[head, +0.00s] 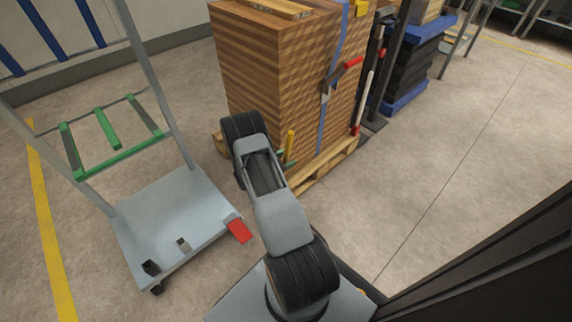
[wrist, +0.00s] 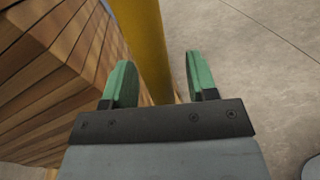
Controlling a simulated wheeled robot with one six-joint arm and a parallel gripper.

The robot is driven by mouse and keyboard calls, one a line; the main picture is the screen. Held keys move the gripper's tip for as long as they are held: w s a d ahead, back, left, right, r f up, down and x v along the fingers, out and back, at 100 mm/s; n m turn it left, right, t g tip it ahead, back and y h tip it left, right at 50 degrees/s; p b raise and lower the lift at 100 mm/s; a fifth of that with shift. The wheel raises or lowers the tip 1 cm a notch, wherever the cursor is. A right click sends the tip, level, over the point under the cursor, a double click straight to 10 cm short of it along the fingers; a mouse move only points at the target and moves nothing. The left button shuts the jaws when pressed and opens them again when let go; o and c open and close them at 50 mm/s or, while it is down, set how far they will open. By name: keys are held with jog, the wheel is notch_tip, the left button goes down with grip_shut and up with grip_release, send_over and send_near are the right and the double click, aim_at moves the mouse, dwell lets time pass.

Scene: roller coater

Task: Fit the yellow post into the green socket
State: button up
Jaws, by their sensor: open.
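The yellow post (head: 290,143) stands close beside the wooden stack, near the pallet edge in the head view. In the wrist view the post (wrist: 148,45) runs from the top edge down between my green fingers. My gripper (wrist: 160,75) is open around the post or just above it; I cannot tell its exact depth. In the head view my gripper (head: 287,158) is partly hidden by my arm. The lower end of the post is hidden in both views. I cannot make out a green socket for certain.
The wooden stack (head: 262,68) on its pallet (head: 325,166) stands right next to my gripper. A grey cart (head: 160,215) with green bars (head: 110,152) and a red piece (head: 239,231) is at left. Open floor (head: 440,150) lies to the right.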

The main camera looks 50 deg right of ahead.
jog(key=shift+x, duration=0.85)
grip_shut()
